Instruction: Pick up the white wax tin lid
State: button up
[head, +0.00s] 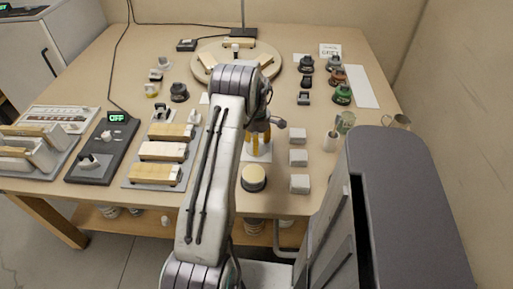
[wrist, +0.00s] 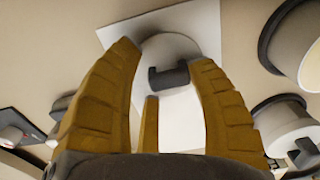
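The white wax tin lid appears to be the round white piece (wrist: 160,46) with a dark grip on top, in the wrist view. It lies on a white sheet (wrist: 208,30). My gripper (wrist: 165,60) has its yellow fingers spread, with the lid framed between them. I cannot tell whether any finger touches it. In the head view my gripper (head: 257,138) points down over the white sheet (head: 257,156), and the lid is hidden by the fingers and arm.
A round dark tin with a cream top (head: 254,177) stands in front of the sheet. Several white blocks (head: 298,158) stand to the right. A pad with wooden-topped blocks (head: 162,151) lies to the left. A round wooden board (head: 225,50) is at the back.

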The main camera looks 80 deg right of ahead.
jog(key=c, duration=0.9)
grip_shut()
jog(key=shift+r, duration=0.15)
